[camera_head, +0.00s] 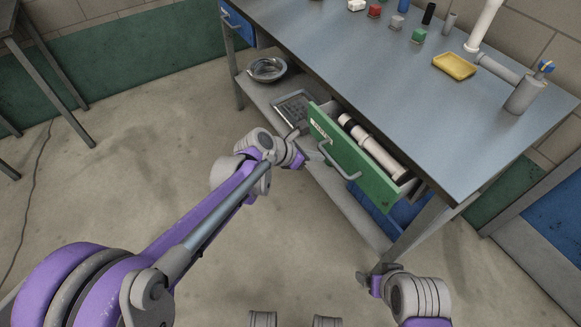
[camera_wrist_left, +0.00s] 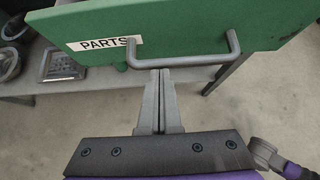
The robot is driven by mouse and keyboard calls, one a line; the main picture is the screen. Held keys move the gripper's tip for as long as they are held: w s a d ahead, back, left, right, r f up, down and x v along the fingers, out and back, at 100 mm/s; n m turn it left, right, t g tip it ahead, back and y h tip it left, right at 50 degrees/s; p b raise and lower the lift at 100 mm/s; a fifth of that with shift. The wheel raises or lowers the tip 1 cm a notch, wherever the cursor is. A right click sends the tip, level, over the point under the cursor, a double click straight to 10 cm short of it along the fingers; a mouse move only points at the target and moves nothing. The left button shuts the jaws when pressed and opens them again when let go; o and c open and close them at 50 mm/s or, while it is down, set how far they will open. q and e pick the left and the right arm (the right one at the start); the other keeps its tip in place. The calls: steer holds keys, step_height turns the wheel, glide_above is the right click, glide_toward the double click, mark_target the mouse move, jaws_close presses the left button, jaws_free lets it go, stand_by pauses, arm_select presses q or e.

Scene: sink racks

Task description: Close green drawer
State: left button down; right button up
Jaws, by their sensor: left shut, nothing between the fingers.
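In the left wrist view the drawer front (camera_wrist_left: 190,30) bears a "PARTS" label and a grey bar handle (camera_wrist_left: 185,61). My left gripper (camera_head: 316,154) is in front of the drawer, close to the handle's left part. In the left wrist view its fingers (camera_wrist_left: 160,76) are together and empty, with the tips just below the handle; I cannot tell if they touch it. My right gripper (camera_head: 368,281) is low, near the table's front leg, apart from the drawer.
A lower shelf holds a metal bowl (camera_head: 267,69) and a perforated tray (camera_head: 291,109). A blue drawer (camera_head: 238,22) is at the far left. The floor in front is clear.

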mark_target(338, 143)
arm_select(q)
steer(key=w+d, duration=0.1)
steer(key=d, duration=0.1)
steer(key=w+d, duration=0.3)
steer(key=d, duration=0.1)
steer(key=shift+w+d, duration=0.15)
steer(key=shift+w, duration=0.15)
steer(key=shift+w+d, duration=0.1)
steer(key=shift+r, duration=0.1)
